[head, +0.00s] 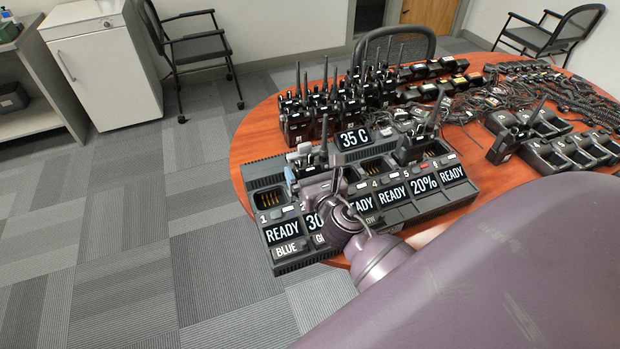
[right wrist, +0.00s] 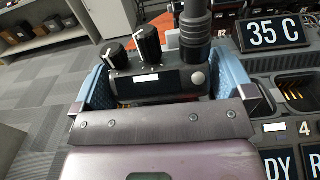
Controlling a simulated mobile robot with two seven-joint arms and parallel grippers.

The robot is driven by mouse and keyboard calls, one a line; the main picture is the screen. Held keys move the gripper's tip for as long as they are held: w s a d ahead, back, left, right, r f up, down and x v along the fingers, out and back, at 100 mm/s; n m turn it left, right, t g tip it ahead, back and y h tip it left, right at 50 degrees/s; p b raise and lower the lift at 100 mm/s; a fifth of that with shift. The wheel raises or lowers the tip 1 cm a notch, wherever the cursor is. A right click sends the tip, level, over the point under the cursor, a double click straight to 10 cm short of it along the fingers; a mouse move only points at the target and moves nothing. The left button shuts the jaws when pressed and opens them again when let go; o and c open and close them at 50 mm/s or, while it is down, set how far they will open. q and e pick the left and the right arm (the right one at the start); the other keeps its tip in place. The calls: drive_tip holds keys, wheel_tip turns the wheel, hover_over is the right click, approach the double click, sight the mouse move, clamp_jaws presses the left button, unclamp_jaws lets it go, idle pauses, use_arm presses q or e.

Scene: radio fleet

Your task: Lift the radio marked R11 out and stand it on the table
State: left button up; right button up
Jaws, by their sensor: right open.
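A black radio with two knobs and a thick antenna (head: 324,135) stands in slot 2 of the multi-slot charger (head: 290,262). In the right wrist view this radio (right wrist: 155,82) sits between the blue finger pads of my right gripper (right wrist: 165,84). A white label shows on it, but I cannot read R11. My right gripper (head: 314,168) is open around the radio's top, with a finger on each side; whether the pads touch it is unclear. The radio's lower body is hidden. Another radio (head: 412,150) stands in slot 5. My left gripper is not in view.
Tangled cables (head: 500,100) and smaller chargers (head: 550,155) lie to the right. Bare wooden table (head: 262,132) shows at the left behind the charger.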

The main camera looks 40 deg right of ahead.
drive_tip(key=shift+w+d, duration=0.15)
drive_tip(key=shift+w, duration=0.55)
drive_tip(key=shift+c, duration=0.2)
drive_tip(key=c, duration=0.7)
drive_tip(key=shift+r, duration=0.2)
drive_tip(key=shift+c, duration=1.2)
